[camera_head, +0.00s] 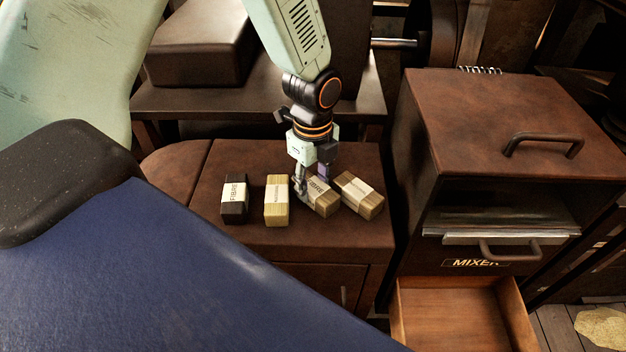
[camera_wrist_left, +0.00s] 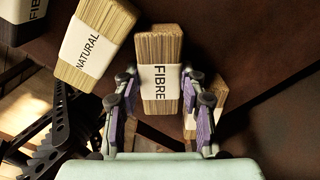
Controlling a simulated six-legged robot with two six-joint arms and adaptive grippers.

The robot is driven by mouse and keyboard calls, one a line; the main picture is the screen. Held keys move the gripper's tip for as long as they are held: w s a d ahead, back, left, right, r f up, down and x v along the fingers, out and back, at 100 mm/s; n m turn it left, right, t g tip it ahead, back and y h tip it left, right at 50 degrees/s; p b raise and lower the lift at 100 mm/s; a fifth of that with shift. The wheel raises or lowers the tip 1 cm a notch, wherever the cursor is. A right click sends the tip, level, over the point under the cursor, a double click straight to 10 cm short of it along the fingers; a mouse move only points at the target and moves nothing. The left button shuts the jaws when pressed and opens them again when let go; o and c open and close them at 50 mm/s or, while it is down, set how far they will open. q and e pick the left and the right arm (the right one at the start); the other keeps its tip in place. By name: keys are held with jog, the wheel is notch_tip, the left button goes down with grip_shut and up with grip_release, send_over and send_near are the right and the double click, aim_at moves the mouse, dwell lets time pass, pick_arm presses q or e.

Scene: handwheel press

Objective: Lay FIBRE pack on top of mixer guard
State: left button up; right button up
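The pale wooden FIBRE pack (camera_wrist_left: 160,70), with a white label band, lies between the fingers of my left gripper (camera_wrist_left: 160,92). In the head view this pack (camera_head: 322,200) rests on the brown cabinet top, partly hidden by the gripper (camera_head: 311,184). The left gripper looks open, one finger on each side of the pack; I cannot see whether the pads touch it. The mixer guard (camera_head: 490,105) is the brown box marked MIXER at right, with a flat, bare top bearing a handle. My right gripper is not in view.
A dark pack also labelled FIBRE (camera_head: 235,200) and a pale NATURAL pack (camera_head: 277,203) lie left of the gripper. Another pale pack (camera_head: 360,196) lies close on the right. An open drawer (camera_head: 455,312) sticks out below the mixer. The guard's handle (camera_head: 543,140) stands up on its top.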

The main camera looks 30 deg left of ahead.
aim_at(313, 185)
pick_arm(q)
jog(key=shift+o, duration=2.2)
jog(key=shift+s+d+r, duration=0.1)
jog(key=shift+d+r, duration=0.05)
jog(key=shift+w+r, duration=0.2)
jog(key=shift+r, duration=0.1)
notch_tip(313, 185, up, 12)
jog(key=shift+f+p, duration=0.25)
jog(key=shift+p, duration=0.2)
jog(key=shift+s, duration=0.2)
